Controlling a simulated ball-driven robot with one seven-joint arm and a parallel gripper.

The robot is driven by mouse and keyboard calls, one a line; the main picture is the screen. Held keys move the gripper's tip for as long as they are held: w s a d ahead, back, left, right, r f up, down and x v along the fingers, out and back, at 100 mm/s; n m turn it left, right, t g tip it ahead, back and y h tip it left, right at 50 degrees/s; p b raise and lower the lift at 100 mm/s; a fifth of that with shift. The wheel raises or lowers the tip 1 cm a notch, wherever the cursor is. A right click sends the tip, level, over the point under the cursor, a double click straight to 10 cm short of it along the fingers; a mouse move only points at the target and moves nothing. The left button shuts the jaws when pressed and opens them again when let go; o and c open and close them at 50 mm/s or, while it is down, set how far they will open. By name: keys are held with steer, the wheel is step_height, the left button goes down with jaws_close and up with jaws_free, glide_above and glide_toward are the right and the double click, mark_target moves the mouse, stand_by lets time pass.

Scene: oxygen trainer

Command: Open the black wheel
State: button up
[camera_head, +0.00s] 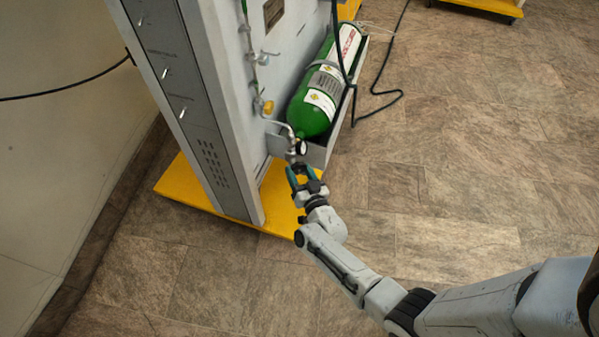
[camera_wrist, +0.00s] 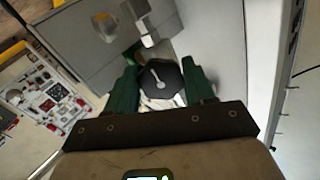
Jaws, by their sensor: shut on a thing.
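The black wheel (camera_wrist: 161,80) shows in the wrist view as a dark, angular knob with a pale mark on its face. It sits between the two green fingers of my gripper (camera_wrist: 162,88), which are shut on it from both sides. In the head view my gripper (camera_head: 304,172) is at the valve end of the green oxygen cylinder (camera_head: 311,117), just below a small round gauge. The wheel itself is hidden or too small to make out in the head view. The cylinder lies tilted in a grey holder on the panel's side.
The tall grey panel (camera_head: 215,110) stands on a yellow base (camera_head: 183,186) close to my gripper. Thin pipes and a yellow fitting (camera_head: 267,107) run above the valve. A black hose hangs beside the cylinder.

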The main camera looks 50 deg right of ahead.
steer(key=o, duration=1)
steer(key=shift+o, duration=0.2)
steer(key=shift+s, duration=0.15)
steer(key=p+v, duration=0.2)
steer(key=v, duration=0.8)
steer(key=shift+s+a, duration=0.25)
steer(key=shift+f, duration=0.1)
steer(key=w+a+r+n+g+y+p, duration=0.3)
steer(key=a+r+n+g+y+p, duration=0.2)
steer(key=a+r+n+y, duration=0.35)
steer(key=s+r+g+p, duration=0.5)
steer(key=s+r+g, duration=0.4)
steer(key=s+r, duration=0.4)
steer(key=s, duration=0.5)
steer(key=shift+g, duration=0.4)
